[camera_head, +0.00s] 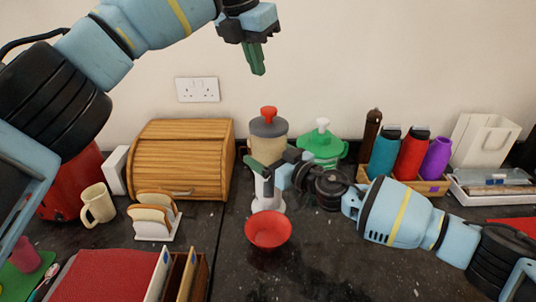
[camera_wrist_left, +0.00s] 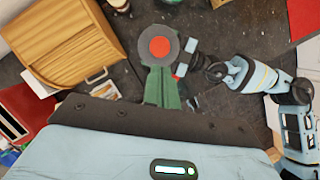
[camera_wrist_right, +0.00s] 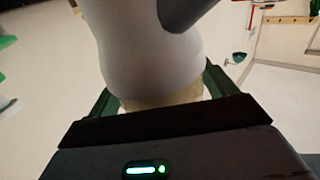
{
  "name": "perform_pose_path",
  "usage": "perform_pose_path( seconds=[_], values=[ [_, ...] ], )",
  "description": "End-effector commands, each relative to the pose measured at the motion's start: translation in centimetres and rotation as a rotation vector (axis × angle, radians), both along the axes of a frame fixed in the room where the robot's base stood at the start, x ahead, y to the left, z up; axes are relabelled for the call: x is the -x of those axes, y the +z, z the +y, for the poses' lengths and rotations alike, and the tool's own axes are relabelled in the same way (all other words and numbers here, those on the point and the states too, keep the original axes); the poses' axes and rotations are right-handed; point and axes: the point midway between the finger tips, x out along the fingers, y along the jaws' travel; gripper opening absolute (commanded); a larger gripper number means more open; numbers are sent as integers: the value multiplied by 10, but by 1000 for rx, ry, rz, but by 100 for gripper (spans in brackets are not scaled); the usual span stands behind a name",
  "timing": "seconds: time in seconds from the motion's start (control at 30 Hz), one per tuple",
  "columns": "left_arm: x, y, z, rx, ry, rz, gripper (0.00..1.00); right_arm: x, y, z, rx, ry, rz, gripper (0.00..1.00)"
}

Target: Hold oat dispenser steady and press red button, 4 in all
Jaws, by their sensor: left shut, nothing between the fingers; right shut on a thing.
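The oat dispenser has a grey lid (camera_head: 268,127), a red button (camera_head: 268,114) on top, a cream body and a white lower part (camera_head: 267,188). It stands upright on the dark counter. My right gripper (camera_head: 262,168) is shut around its body from the right; its fingers flank the pale body (camera_wrist_right: 150,60) in the right wrist view. My left gripper (camera_head: 257,68) is shut and empty, pointing down high above the button. In the left wrist view the red button (camera_wrist_left: 160,46) shows just beyond the closed fingertips. A red bowl (camera_head: 268,231) sits in front of the dispenser's spout side.
A wooden bread bin (camera_head: 180,160), toast rack (camera_head: 153,220) and cream mug (camera_head: 97,205) are left. Colourful bottles (camera_head: 411,155) stand in a wooden tray at right. Counter beside the bowl is clear.

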Motion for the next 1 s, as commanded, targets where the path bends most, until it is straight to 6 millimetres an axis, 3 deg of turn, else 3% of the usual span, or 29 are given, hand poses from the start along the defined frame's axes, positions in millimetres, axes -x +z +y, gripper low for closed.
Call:
perform_pose_path(
  seconds=[0.47,1.0],
  values=[
    [-2,0,0,-22,-63,-32,0,0,-1,0,1,0,2,38],
    [-17,4,-8,-384,-857,-414,0,0,-2,0,1,0,2,38]
  ],
)
